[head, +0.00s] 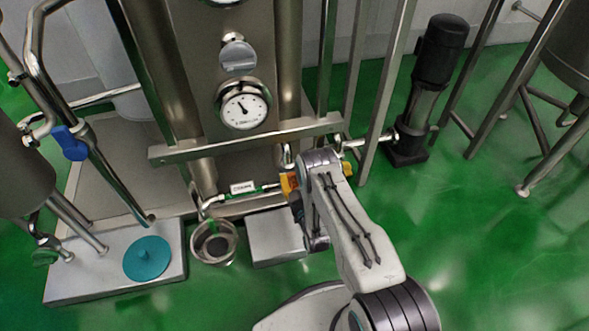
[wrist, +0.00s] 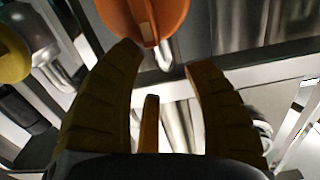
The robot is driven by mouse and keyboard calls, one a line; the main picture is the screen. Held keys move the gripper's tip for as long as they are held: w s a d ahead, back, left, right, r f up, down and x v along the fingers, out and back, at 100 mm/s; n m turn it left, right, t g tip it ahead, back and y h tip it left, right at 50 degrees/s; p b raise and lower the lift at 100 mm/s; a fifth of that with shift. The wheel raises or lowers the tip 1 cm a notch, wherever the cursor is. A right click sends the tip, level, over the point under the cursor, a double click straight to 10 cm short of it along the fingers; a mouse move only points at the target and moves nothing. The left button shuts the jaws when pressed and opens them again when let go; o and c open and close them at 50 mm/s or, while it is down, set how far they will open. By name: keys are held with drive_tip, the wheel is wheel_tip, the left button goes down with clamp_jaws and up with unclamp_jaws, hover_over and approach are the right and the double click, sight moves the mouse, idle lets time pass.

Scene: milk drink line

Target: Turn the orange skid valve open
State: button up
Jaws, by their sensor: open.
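In the head view an orange piece (head: 289,183) shows at the pipe beside my wrist. My gripper (wrist: 163,58) is open, its two dark yellow fingers apart just below the orange part. Nothing is seen held between them. A narrow orange-yellow strip (wrist: 150,125) stands between the fingers; I cannot tell what it is. My arm hides most of the gripper in the head view.
A pressure gauge (head: 243,105) and steel crossbar (head: 245,138) are above the pipe. A steel pot (head: 213,255) and a teal disc (head: 147,258) are at lower left. A blue valve handle (head: 70,143) is farther left.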

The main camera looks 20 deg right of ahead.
sight(294, 182)
drive_tip(key=shift+r, duration=1.7)
drive_tip(key=shift+s, duration=0.1)
